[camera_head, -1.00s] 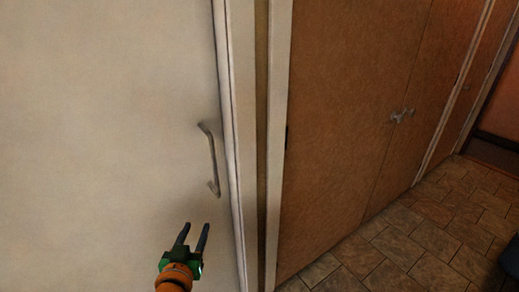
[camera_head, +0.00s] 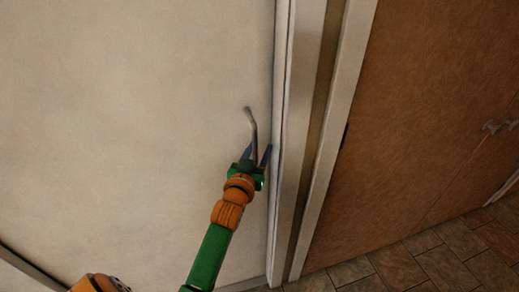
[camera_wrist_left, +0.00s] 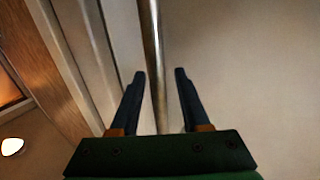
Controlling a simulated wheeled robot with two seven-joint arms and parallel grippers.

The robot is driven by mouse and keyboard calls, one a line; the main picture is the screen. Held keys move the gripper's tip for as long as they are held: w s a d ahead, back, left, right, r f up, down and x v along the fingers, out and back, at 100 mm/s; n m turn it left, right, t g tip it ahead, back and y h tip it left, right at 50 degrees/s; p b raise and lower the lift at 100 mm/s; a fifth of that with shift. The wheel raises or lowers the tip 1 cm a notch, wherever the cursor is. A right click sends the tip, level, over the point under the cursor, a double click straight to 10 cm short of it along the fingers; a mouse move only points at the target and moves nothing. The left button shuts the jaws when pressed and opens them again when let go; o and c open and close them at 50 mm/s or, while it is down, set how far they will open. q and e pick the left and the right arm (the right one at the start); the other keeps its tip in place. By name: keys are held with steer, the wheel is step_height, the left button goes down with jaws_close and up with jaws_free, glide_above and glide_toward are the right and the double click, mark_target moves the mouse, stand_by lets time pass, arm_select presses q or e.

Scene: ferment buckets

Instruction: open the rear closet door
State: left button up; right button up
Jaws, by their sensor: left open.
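A pale, cream door (camera_head: 130,110) fills the left of the head view. Its metal bar handle (camera_head: 252,122) stands near the door's right edge, and my gripper hides its lower part. My left gripper (camera_head: 258,153) is open at the handle, one dark finger on each side of it in the picture. In the left wrist view the handle bar (camera_wrist_left: 154,60) runs between the two open fingertips (camera_wrist_left: 161,74), with a gap to each finger. I cannot tell how deep the bar sits between them. My right gripper is not in view.
A light door frame (camera_head: 295,140) stands just right of the pale door. Brown double doors (camera_head: 430,110) with small metal handles (camera_head: 497,127) are further right. The tiled floor (camera_head: 400,270) is clear at the lower right.

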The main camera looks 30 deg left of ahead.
arm_select(q)
steer(key=shift+s+r, duration=0.15)
steer(key=shift+s, duration=0.05)
jaws_close()
stand_by(1.1)
